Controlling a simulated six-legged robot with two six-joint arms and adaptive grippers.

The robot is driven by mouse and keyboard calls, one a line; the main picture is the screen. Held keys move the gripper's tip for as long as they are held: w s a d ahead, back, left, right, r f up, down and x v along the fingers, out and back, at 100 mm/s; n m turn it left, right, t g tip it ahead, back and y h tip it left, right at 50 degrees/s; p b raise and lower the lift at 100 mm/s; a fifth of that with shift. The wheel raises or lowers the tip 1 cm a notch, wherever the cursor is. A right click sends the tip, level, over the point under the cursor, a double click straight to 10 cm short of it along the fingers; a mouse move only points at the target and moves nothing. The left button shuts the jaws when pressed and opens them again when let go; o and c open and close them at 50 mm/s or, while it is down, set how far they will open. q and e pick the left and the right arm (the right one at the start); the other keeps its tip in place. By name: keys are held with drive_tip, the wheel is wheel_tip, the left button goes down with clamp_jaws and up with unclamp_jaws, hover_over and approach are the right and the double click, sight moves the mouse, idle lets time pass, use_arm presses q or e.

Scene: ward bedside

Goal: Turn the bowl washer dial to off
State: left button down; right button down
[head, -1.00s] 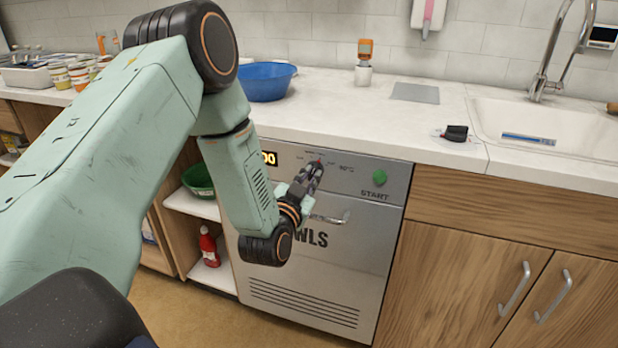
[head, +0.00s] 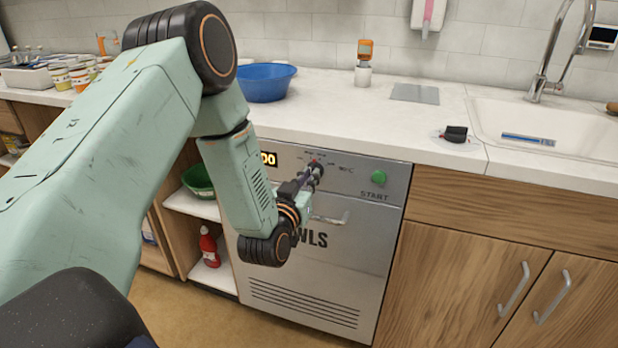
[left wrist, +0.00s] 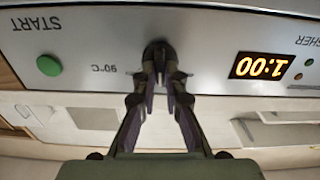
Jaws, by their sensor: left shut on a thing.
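The bowl washer (head: 310,265) is a grey front-panel machine under the counter, with a lit display (head: 269,158) and a green START button (head: 379,178). My left gripper (head: 314,168) is at its control panel, between the display and the button. In the left wrist view, which shows the panel upside down, the left gripper (left wrist: 162,75) is shut on the dark dial (left wrist: 158,50). The fingers cover much of the dial, and I cannot read its setting. A "90°C" mark shows beside it. The display reads 1:00 in the left wrist view (left wrist: 261,66). My right gripper is not in view.
The washer's door handle (head: 330,218) sticks out just below the dial. A blue bowl (head: 266,82) and a small black object (head: 456,134) stand on the counter (head: 350,115) above. An open shelf with a green bowl (head: 200,181) and a red bottle (head: 209,246) is at left.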

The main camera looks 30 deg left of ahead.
use_arm(q)
drive_tip(key=n, duration=0.3)
drive_tip(key=n+b, duration=0.1)
drive_tip(key=n, duration=0.3)
drive_tip(key=n+b, duration=0.1)
drive_tip(key=n, duration=0.3)
drive_tip(key=shift+s+a+f, duration=0.1)
drive_tip(key=shift+s+f, duration=0.05)
drive_tip(key=shift+f, duration=0.15)
idle(0.4)
drive_tip(key=c, duration=1.4)
unclamp_jaws()
drive_tip(key=shift+r, duration=0.1)
drive_tip(key=v, duration=1.2)
drive_tip(key=shift+a, duration=0.1)
